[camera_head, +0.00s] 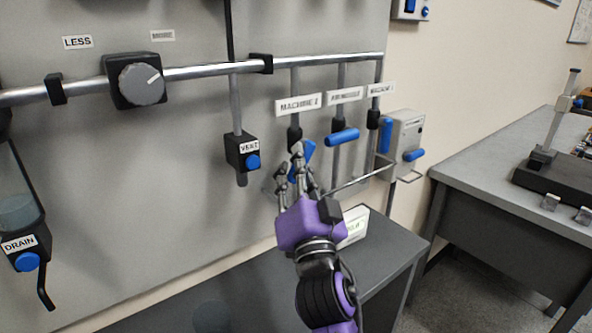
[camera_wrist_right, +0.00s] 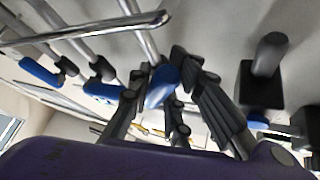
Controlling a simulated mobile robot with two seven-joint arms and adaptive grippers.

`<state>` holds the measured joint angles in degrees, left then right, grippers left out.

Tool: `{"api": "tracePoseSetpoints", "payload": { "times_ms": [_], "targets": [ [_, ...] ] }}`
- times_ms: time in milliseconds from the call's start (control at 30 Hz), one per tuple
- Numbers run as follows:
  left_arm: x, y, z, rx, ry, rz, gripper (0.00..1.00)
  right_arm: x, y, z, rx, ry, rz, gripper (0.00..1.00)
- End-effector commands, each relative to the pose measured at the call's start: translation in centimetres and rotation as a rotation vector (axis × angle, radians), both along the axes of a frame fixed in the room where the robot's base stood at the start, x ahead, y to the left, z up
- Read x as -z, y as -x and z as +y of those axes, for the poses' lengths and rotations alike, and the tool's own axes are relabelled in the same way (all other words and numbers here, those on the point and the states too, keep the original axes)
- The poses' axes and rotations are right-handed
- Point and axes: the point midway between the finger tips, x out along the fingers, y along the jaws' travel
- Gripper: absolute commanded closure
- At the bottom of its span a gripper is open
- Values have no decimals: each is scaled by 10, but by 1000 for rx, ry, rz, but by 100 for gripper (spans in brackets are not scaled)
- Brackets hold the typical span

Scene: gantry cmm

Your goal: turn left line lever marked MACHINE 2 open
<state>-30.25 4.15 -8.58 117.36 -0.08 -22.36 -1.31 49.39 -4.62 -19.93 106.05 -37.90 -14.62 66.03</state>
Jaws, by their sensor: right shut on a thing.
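The left line valve under the sign MACHINE 2 (camera_head: 298,104) has a blue lever (camera_head: 308,149). The lever slants, its upper end leaning right in the head view; my fingers hide part of it. My right gripper (camera_head: 297,168), purple with grey fingers, reaches up from below and is shut on this lever. In the right wrist view the blue lever (camera_wrist_right: 161,86) sits between the dark fingers (camera_wrist_right: 170,100). My left gripper is out of view.
The middle line has a blue lever (camera_head: 342,137) lying nearly level; the right line's blue lever (camera_head: 386,136) stands upright. A VENT valve (camera_head: 243,151) is on the left. A bent metal rod (camera_head: 355,182) passes close by on the right. A dark cabinet (camera_head: 390,248) stands below.

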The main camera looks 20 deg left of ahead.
Motion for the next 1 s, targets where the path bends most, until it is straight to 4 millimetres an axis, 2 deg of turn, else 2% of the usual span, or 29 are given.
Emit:
{"api": "tracePoseSetpoints", "payload": {
  "times_ms": [33,1000],
  "targets": [
    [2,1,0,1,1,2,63,7,-4,-4,9,13,0,100],
    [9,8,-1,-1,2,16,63,9,-11,-10,9,149,-173,100]
  ]
}}
